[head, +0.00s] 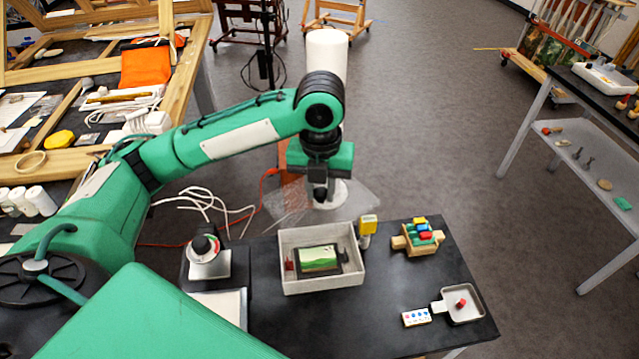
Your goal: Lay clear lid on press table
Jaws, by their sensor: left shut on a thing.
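My left gripper (320,195) points down beyond the far edge of the black press table (385,295). It is shut on the clear lid (355,203), a thin see-through sheet that shows faintly on both sides of the fingers. The lid is in the air, apart from the tabletop as far as I can tell. The gripper body hides the grip point and part of the lid. On the table, a light grey open-topped box (322,284) holds a dark-framed picture of a green landscape (319,258). My right gripper is not in view.
A yellow-headed tool (368,226) stands at the box's right. A wooden block holder (418,238), a small tray (463,304) and a colour card (416,317) are further right. A round device (207,258) stands left. Bare tabletop lies right of the box.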

